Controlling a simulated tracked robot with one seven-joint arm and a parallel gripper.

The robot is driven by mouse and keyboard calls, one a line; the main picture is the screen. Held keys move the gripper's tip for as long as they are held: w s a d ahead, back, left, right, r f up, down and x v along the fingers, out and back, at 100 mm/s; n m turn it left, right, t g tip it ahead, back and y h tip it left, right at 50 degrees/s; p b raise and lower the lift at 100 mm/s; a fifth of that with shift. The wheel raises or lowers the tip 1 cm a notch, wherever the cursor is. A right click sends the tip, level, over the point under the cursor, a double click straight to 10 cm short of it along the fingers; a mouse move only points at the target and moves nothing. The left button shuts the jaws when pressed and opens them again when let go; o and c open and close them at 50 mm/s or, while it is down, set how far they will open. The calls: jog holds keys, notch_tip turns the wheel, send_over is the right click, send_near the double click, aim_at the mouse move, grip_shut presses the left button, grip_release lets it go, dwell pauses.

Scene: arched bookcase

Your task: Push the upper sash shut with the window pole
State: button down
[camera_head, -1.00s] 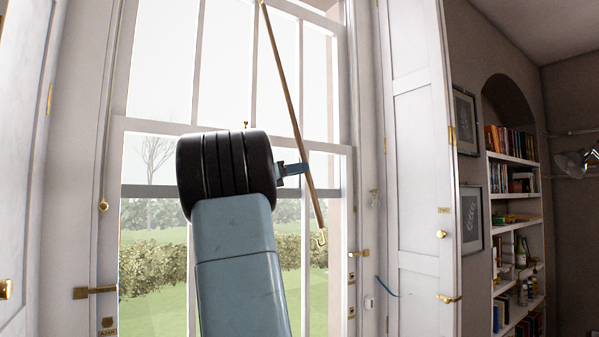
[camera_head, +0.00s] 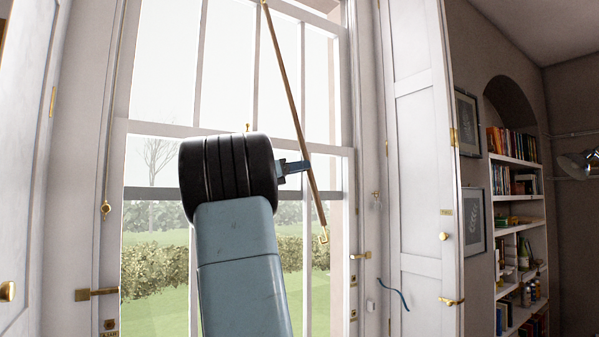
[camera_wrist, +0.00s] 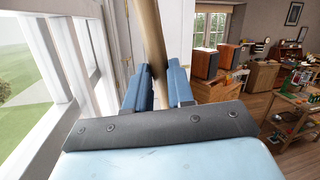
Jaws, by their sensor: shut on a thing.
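The window pole (camera_head: 290,100), a thin wooden rod, leans with its top to the left in the head view. My gripper (camera_head: 302,167) is shut around its lower part, beside the window. The pole's upper end meets the head view's top edge near a white rail, and contact there cannot be told. The upper sash (camera_head: 250,70) has tall panes; its top is partly cut off. In the wrist view the pole (camera_wrist: 150,40) rises between my blue fingers (camera_wrist: 160,86).
A white shutter panel (camera_head: 424,180) stands right of the window, with brass knobs. A brass latch (camera_head: 361,255) projects from the frame's right side. A blue cord (camera_head: 393,293) hangs at lower right. An arched bookcase (camera_head: 517,220) stands farther right. The wrist view shows furniture across the room.

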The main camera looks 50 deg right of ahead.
aim_at(301, 138)
jog(key=shift+s+r, duration=0.1)
jog(key=shift+r, duration=1.55)
jog(key=shift+r, duration=1.7)
jog(key=shift+s+r, duration=0.15)
jog(key=shift+r, duration=1.15)
